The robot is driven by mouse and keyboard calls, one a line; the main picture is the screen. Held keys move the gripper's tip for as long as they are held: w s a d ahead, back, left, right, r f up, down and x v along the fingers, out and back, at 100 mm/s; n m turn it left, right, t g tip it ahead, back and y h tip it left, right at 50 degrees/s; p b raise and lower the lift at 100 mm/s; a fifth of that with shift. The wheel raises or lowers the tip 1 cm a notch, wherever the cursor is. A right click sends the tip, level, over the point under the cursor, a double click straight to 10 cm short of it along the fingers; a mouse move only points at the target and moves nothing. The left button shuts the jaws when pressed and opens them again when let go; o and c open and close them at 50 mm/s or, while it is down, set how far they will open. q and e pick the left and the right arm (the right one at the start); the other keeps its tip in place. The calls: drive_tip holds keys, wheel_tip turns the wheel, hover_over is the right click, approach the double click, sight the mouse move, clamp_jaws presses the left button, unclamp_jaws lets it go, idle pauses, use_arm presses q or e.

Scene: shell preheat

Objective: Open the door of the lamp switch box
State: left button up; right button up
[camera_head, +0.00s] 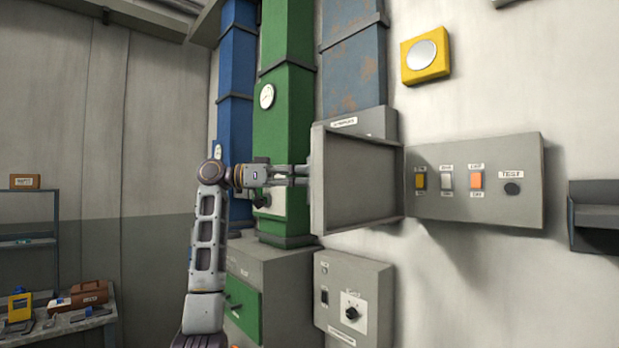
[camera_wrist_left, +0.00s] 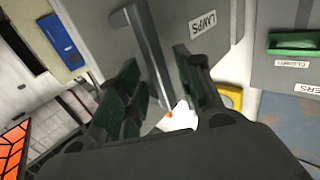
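The lamp switch box (camera_head: 525,165) is on the wall at the right in the head view. Its grey door (camera_head: 362,180) stands swung far out to the left, and the yellow, white and orange switches inside are exposed. In the left wrist view the door's outer face carries a LAMPS label (camera_wrist_left: 203,24) and a grey bar handle (camera_wrist_left: 146,45). My left gripper (camera_head: 303,175) is at the door's outer side. Its fingers (camera_wrist_left: 160,85) stand apart, with the handle between them and a gap visible beside it. My right gripper is not in view.
A grey box with a knob (camera_head: 352,300) is below the door. A green duct (camera_head: 283,120) with a gauge stands behind my left arm. A yellow box with a round disc (camera_head: 425,56) is above, and a dark shelf (camera_head: 597,215) is at the right.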

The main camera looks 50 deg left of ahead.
use_arm(q)
drive_tip(key=v, duration=1)
idle(0.3)
